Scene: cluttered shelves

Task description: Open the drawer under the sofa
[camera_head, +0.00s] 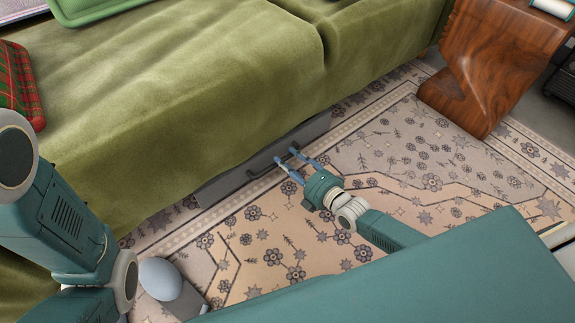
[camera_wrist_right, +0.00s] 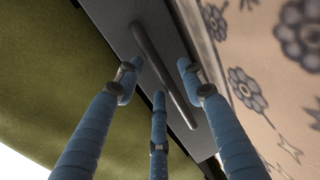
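The grey drawer (camera_head: 222,184) is under the green sofa (camera_head: 190,85), its front low beside the rug. It has a dark bar handle (camera_head: 259,171). My right gripper (camera_head: 286,155) is at the handle with its blue fingers spread. In the right wrist view the handle (camera_wrist_right: 162,72) runs between the fingers of the right gripper (camera_wrist_right: 158,70), with the drawer front (camera_wrist_right: 112,22) behind it. The fingers are apart, not closed on the bar; whether any finger touches it I cannot tell. My left arm shows at the left, but its gripper is out of view.
A patterned rug (camera_head: 400,150) covers the floor in front of the sofa, with clear room there. A wooden side table (camera_head: 500,60) stands at the upper right. A red plaid cushion (camera_head: 20,85) and a green tray (camera_head: 85,10) are on the sofa.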

